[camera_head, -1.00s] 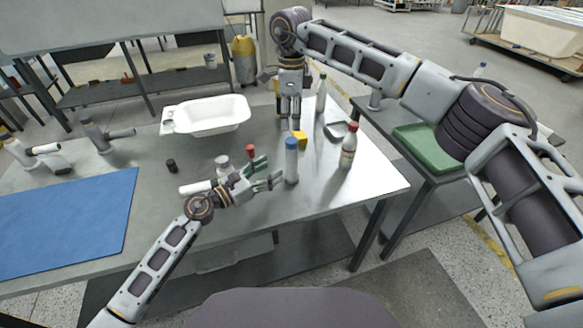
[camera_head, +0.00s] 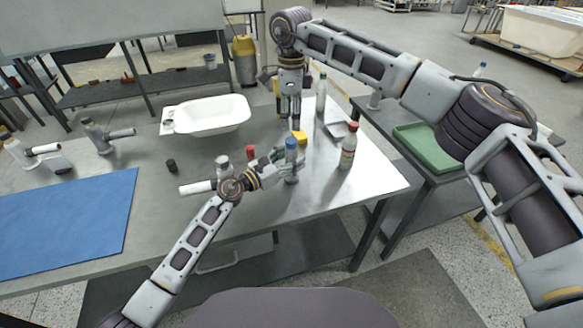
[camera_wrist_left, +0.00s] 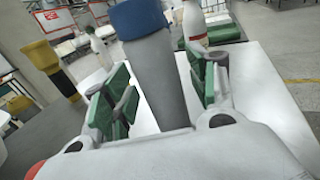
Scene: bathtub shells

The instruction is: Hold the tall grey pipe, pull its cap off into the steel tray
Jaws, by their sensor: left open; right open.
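The tall grey pipe (camera_head: 291,174) stands upright on the steel table, with a blue cap (camera_head: 291,143) on top. My left gripper (camera_head: 290,170) is at the pipe, with its fingers open on either side. In the left wrist view the grey pipe (camera_wrist_left: 157,80) and blue cap (camera_wrist_left: 138,18) rise between the green-padded fingers, with gaps visible. My right gripper (camera_head: 289,119) is open and empty, pointing down behind the pipe near a yellow object (camera_head: 299,137).
A white tub (camera_head: 207,114) and blue mat (camera_head: 65,222) lie left.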

